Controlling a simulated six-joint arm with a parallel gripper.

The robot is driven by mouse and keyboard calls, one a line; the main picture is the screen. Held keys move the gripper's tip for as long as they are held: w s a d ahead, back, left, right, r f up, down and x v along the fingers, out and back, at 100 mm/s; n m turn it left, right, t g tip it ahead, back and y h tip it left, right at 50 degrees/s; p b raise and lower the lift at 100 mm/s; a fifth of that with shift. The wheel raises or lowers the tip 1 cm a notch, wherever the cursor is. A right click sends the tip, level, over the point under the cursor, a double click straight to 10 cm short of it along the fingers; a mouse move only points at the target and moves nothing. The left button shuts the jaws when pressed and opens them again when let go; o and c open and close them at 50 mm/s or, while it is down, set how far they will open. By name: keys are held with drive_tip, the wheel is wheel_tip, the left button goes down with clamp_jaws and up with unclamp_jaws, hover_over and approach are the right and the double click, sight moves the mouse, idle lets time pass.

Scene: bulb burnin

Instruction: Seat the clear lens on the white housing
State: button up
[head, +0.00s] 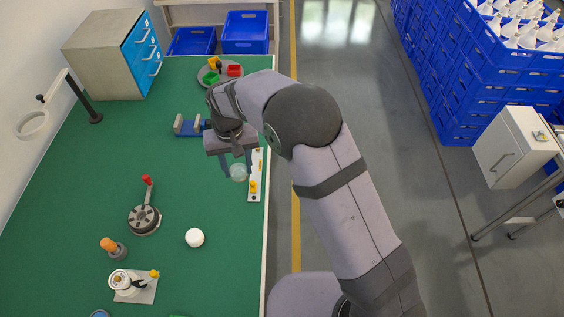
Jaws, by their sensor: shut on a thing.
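My gripper (237,168) points down near the right edge of the green table. Its two fingers are shut on the clear lens (238,173), a small transparent round piece held between the tips. A white round body, which looks like the white housing (120,280), stands in a fixture on a light plate at the front left, far from my gripper. Its top shows some brownish parts. A plain white round piece (195,238) sits alone on the table between them. I cannot tell the lens's exact tilt.
A dark round fixture with a red-knobbed lever (145,218) and an orange-topped post (113,248) stand left of the clear middle. A white strip with yellow parts (254,185) lies beside my gripper. A blue fixture (190,129) and a round tray (207,76) are farther back.

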drive_tip(key=s+a+n+p, duration=0.1)
drive_tip(key=s+a, duration=0.4)
drive_tip(key=a, duration=0.6)
wheel_tip(320, 180, up, 2)
drive_tip(key=n+p, duration=0.2)
drive_tip(key=p, duration=0.1)
hover_over(116, 279)
drive_tip(key=shift+f, duration=0.15)
drive_tip(key=shift+f+b, duration=1.9)
drive_tip(key=shift+f, duration=0.85)
drive_tip(key=shift+f+b, duration=0.4)
drive_tip(key=shift+f, duration=0.25)
